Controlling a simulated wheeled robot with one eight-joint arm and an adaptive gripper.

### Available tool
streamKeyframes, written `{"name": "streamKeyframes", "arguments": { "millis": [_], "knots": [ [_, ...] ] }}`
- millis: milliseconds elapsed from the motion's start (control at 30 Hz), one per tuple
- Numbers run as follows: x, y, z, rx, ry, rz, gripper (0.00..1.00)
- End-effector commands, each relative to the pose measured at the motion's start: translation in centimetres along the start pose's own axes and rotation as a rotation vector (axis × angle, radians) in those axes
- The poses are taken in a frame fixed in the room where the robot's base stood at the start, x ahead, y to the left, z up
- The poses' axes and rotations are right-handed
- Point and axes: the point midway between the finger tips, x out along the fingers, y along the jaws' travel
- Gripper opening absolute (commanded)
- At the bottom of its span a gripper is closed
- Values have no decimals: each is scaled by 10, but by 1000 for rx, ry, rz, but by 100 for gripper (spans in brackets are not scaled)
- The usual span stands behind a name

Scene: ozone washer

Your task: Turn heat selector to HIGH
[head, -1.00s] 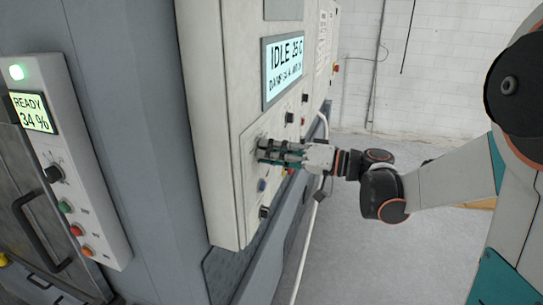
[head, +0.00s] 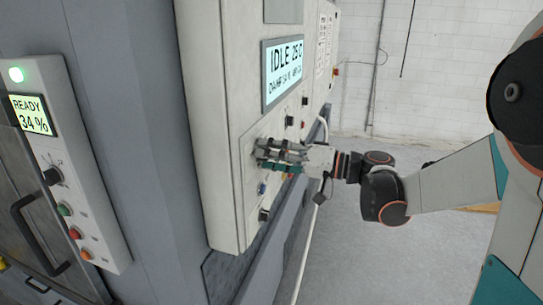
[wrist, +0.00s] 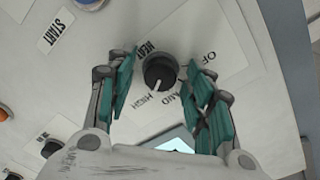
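The heat selector is a black round knob (wrist: 160,71) on a white label plate, seen in the wrist view. Its white pointer aims down and slightly left, toward the side of the printed HIGH. OFF is at its upper right, and a partly covered label is at its lower right. My gripper (wrist: 161,62) is open, with one teal-padded finger on each side of the knob and visible gaps between. In the head view my gripper (head: 259,156) is at the panel face and hides the knob.
The white control panel (head: 222,150) carries a display (head: 283,70) reading IDLE above the gripper. Several other knobs and buttons, including a blue one (head: 262,188), lie close by. A smaller panel (head: 88,185) stands at the left. Open floor (head: 350,250) is at the right.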

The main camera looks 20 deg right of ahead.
Motion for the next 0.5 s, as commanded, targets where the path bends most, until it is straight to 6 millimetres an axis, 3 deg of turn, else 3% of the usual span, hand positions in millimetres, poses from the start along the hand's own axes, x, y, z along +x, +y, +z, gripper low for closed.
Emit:
{"name": "streamKeyframes", "arguments": {
  "millis": [267, 500],
  "knots": [
    [-4, 0, 0, 0, 0, 0, 48],
    [-41, 1, -1, -1, 3, 3, 48]
  ]
}}
